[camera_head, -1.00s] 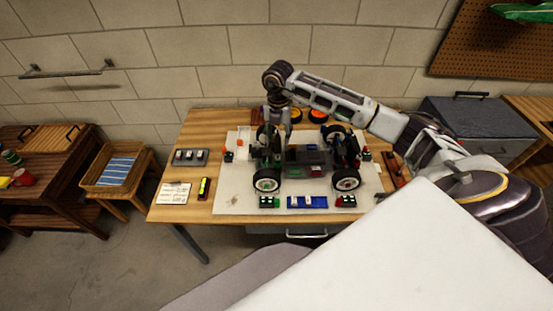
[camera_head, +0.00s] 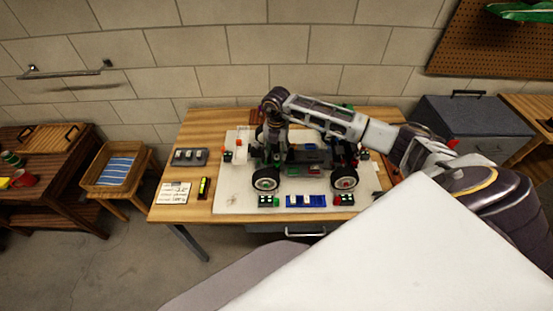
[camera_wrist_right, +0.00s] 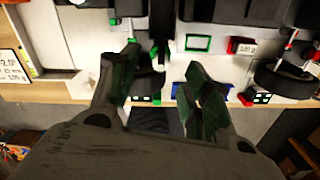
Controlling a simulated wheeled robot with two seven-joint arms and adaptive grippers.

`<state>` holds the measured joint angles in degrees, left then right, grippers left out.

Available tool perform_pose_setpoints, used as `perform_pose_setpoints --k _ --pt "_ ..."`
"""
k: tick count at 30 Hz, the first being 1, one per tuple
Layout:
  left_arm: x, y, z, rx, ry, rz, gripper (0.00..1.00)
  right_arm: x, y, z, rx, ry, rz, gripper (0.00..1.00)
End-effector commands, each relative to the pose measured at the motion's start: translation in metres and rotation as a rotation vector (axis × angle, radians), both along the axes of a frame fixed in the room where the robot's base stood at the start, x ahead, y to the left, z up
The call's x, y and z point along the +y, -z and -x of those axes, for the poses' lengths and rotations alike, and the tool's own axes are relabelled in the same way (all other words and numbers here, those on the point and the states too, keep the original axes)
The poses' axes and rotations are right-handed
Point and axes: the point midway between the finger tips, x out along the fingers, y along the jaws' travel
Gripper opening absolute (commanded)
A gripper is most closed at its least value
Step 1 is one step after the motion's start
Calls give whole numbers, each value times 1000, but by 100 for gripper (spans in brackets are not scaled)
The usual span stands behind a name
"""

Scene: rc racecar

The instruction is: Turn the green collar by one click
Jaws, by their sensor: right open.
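The RC car (camera_head: 308,157) stands on a pale board on the table, its near wheels (camera_head: 265,179) toward me. Small green parts show on the car's left end in the head view, but I cannot tell which is the green collar. My right gripper (camera_head: 274,146) is pointing down over that left end, partly hidden by the arm. In the right wrist view its two fingers (camera_wrist_right: 160,78) are spread and empty, with a dark rod of the car (camera_wrist_right: 160,54) and a small green piece between them. Contact is not clear. My left gripper is not in view.
The pale board (camera_head: 232,198) has blue, green and red blocks along its near edge. A grey switch block (camera_head: 190,156), a white card (camera_head: 173,193) and a yellow-black tool (camera_head: 204,188) lie to the left. A basket (camera_head: 116,172) stands further left.

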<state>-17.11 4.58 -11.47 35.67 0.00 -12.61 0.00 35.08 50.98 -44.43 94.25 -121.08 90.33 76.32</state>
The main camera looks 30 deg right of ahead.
Motion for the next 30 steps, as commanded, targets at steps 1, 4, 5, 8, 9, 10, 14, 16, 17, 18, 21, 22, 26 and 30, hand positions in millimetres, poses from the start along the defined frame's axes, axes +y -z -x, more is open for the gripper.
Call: perform_pose_setpoints --k 1,4,5,8,9,10,14,16,17,18,21,22,26,30 --pt "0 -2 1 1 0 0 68 0 6 1 2 1 -1 48" --pt "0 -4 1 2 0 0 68 0 19 0 1 2 0 48" --pt "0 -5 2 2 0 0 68 0 23 0 1 2 0 48" --pt "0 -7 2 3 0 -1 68 0 35 1 1 0 -1 48" --pt "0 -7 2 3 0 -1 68 0 40 0 1 1 -1 48" --pt "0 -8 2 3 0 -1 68 0 43 0 1 1 -1 48" --pt "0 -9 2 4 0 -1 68 0 53 0 1 1 -1 48" --pt "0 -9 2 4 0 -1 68 0 57 0 0 1 -1 48" --pt "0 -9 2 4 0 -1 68 0 58 0 1 1 -1 48" --pt "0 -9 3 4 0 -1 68 0 59 0 0 0 0 48" --pt "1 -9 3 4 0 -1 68 0 60 0 0 0 0 48" --pt "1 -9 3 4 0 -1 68 0 60 0 0 0 0 48" --pt "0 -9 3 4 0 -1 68 0 60 0 0 0 0 48" --pt "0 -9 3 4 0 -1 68 0 60 0 0 0 0 35"
